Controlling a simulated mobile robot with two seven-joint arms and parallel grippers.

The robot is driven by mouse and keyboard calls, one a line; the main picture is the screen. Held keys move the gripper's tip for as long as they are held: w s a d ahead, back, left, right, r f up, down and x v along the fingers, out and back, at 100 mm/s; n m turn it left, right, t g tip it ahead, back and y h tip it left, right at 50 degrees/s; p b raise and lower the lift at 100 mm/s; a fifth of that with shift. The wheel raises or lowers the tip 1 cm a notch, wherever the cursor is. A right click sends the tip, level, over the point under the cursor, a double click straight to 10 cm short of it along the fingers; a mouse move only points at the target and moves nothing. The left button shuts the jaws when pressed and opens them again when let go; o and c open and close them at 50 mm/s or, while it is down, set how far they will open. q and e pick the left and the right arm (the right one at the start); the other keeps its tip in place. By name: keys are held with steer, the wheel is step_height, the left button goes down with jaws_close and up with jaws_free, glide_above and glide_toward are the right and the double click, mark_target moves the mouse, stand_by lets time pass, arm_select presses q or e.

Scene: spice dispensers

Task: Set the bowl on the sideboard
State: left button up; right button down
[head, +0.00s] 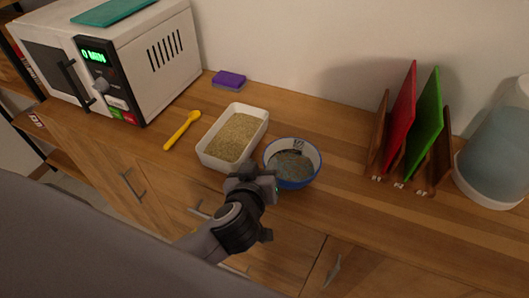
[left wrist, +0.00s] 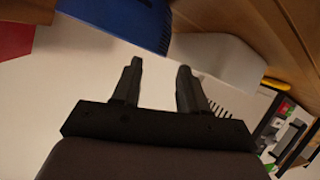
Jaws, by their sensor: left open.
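A bowl (head: 293,162), white inside with a blue outside and grey-green contents, stands upright on the wooden sideboard (head: 330,208). My left gripper (head: 262,180) is at the bowl's front left rim in the head view. In the left wrist view the left gripper (left wrist: 158,82) has its two fingers apart with nothing between them. The blue bowl wall (left wrist: 125,18) shows just beyond the fingers. Whether a finger touches the bowl I cannot tell. The right gripper is not in view.
A white tray (head: 210,159) of grainy spice stands left of the bowl. A yellow spoon (head: 181,131), purple sponge (head: 229,80) and microwave (head: 150,60) lie further left. A rack with red (head: 400,115) and green boards (head: 425,122) and a water container (head: 497,150) stand right.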

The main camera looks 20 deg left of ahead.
arm_select(q)
steer(key=v, duration=0.5)
steer(key=shift+s+d+r, duration=0.1)
steer(key=shift+s+r, duration=0.05)
steer(key=shift+s, duration=0.2)
steer(key=s+a+f+m+g+h, duration=0.1)
steer(key=s+a+f+m+g, duration=0.35)
steer(key=s, duration=0.35)
steer(key=s+a+f+m+g+h, duration=0.25)
steer(key=s+f+g, duration=0.2)
steer(key=s, duration=0.35)
steer(key=w+d+f+t+h, duration=0.1)
steer(key=w+d+f+t, duration=0.1)
steer(key=w+f+t, duration=0.4)
step_height(320, 180, down, 3)
steer(key=shift+w+r, duration=0.25)
steer(key=shift+w, duration=0.1)
